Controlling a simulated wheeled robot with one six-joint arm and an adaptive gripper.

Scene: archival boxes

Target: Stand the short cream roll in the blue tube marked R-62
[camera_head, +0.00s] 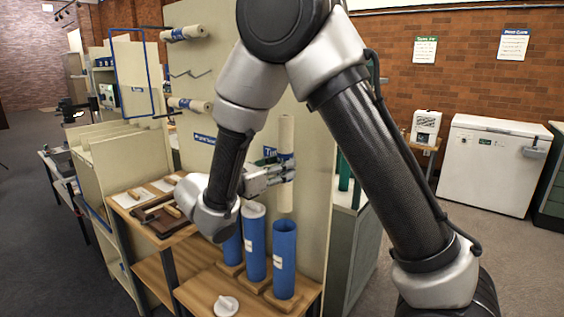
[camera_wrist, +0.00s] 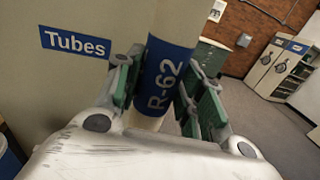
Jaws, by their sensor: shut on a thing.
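The cream roll (camera_head: 286,135) is upright, with a blue band marked R-62 (camera_wrist: 164,75) in the wrist view. My gripper (camera_head: 284,172) is shut on it around the band; its green-padded fingers (camera_wrist: 165,85) press from both sides. Several blue tubes stand in wooden bases on the low table. The right tube (camera_head: 284,262) is open at the top, and the roll's lower end appears just above its mouth. The middle tube (camera_head: 255,245) has a white top. The left tube (camera_head: 232,248) is partly hidden by my arm. The tube labels are too small to read.
A white round cap (camera_head: 227,306) lies on the wooden table (camera_head: 205,290) in front of the tubes. A tall cream panel (camera_head: 312,130) with a "Tubes" sign (camera_wrist: 75,43) stands close behind the roll. More rolls (camera_head: 188,33) stick out at left.

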